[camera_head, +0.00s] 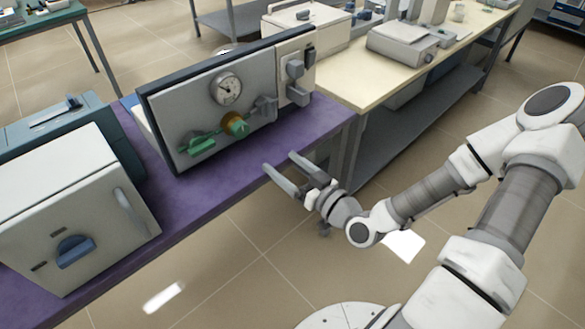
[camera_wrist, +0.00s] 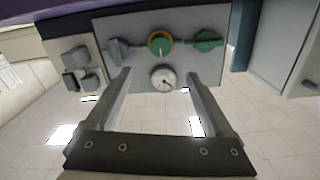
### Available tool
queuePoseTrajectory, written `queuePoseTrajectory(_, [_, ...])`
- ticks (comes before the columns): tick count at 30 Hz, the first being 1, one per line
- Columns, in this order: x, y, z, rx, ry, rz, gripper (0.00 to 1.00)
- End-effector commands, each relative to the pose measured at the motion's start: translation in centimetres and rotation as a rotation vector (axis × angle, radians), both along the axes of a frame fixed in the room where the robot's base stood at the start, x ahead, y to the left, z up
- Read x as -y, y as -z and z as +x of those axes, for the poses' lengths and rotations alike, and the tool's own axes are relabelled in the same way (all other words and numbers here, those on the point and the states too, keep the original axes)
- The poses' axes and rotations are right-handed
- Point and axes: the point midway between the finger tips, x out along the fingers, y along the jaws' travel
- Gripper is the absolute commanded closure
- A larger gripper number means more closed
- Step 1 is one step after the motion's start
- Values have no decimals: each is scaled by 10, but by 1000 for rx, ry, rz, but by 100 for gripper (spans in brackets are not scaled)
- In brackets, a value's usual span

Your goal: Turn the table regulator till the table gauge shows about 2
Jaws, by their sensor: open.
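The table gauge (camera_head: 226,88) is a round white dial with a dark needle on a grey upright panel (camera_head: 180,100); its numbers are too small to read. It also shows in the wrist view (camera_wrist: 163,78). Below it in the head view sits the table regulator (camera_head: 235,126), a round knob with an orange-brown rim and green front; the wrist view shows it upside down, above the gauge (camera_wrist: 160,42). My gripper (camera_head: 279,162) is open and empty, in front of the purple bench edge, apart from the regulator and to its lower right. Its fingers point toward the panel.
A green valve handle (camera_head: 198,144) and a grey handle (camera_head: 265,106) flank the regulator. Grey switches (camera_head: 295,80) sit at the panel's right end. A white furnace (camera_head: 70,210) stands left on the purple bench (camera_head: 195,205). A cream table (camera_head: 375,85) stands behind at right.

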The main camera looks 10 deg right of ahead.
Motion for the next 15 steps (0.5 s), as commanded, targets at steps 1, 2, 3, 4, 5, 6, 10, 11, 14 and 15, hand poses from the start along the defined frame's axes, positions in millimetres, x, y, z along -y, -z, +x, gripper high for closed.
queuePoseTrajectory(1, [2, -7, -2, -2, 0, 2, 14])
queuePoseTrajectory(2, [3, -7, -3, -2, 1, 3, 14])
queuePoseTrajectory(3, [5, -7, -6, -2, 0, 2, 14])
queuePoseTrajectory(4, [6, -6, -7, -3, 1, 2, 14])
queuePoseTrajectory(5, [7, -6, -9, -1, 0, 2, 14])
queuePoseTrajectory(6, [8, -5, -11, -1, 0, 2, 14])
queuePoseTrajectory(10, [11, -4, -17, 0, -1, 2, 14])
queuePoseTrajectory(11, [12, -3, -17, 0, -1, 1, 14])
queuePoseTrajectory(14, [13, -2, -19, 1, -2, 1, 14])
queuePoseTrajectory(15, [13, -2, -20, 1, -2, 1, 14])
